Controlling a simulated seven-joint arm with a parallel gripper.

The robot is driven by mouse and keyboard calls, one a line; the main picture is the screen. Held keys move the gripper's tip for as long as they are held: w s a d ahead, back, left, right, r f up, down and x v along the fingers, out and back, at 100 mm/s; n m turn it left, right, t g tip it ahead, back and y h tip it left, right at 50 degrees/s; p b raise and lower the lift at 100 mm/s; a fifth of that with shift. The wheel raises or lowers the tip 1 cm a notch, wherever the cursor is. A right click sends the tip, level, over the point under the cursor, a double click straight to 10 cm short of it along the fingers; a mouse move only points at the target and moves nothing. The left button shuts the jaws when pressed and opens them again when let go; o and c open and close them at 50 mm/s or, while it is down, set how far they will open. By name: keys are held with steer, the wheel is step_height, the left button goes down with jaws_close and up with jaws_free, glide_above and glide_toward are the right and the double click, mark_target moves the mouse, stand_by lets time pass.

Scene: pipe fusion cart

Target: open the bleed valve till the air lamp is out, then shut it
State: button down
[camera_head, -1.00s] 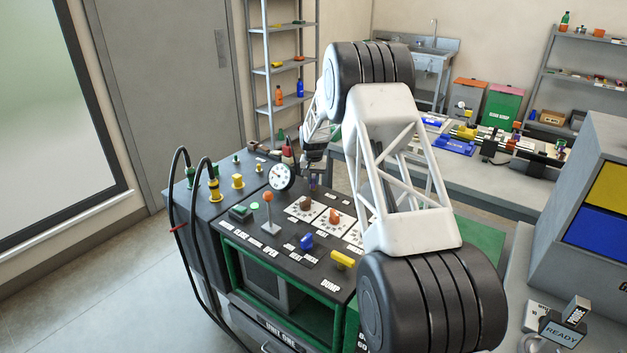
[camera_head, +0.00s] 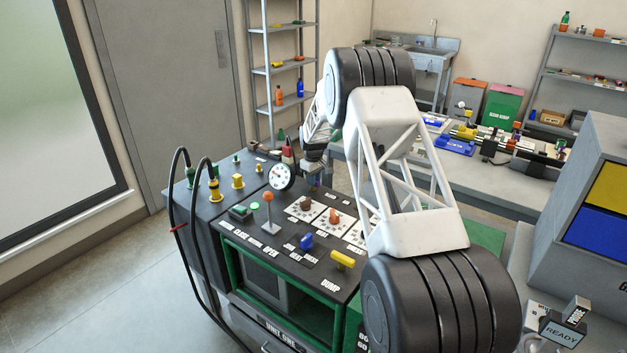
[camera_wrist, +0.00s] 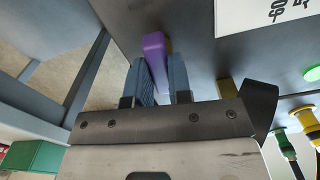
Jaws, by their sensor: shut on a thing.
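In the wrist view a purple handle (camera_wrist: 155,50) stands out from the dark cart top, between the blue fingers of my gripper (camera_wrist: 157,72). The fingers are shut on it. I take it to be the bleed valve's handle; no label on it is readable. In the head view my gripper (camera_head: 314,181) is at the cart's far side, just right of the white dial gauge (camera_head: 282,177), and the handle is mostly hidden. A bright green round lamp (camera_head: 255,206) shows on the panel. I cannot tell which lamp is the air lamp.
Close to my gripper are brown (camera_head: 306,203) and orange (camera_head: 335,216) knobs. An orange-topped lever (camera_head: 268,198), a blue knob (camera_head: 306,242) and a yellow dump handle (camera_head: 342,260) stand nearer the front. Black hoses (camera_head: 172,220) loop at the left.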

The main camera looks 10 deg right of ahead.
steer(key=shift+n, duration=0.8)
steer(key=c, duration=1)
jaws_free()
steer(key=shift+c, duration=0.2)
steer(key=shift+r, duration=0.1)
steer(key=shift+r, duration=3.85)
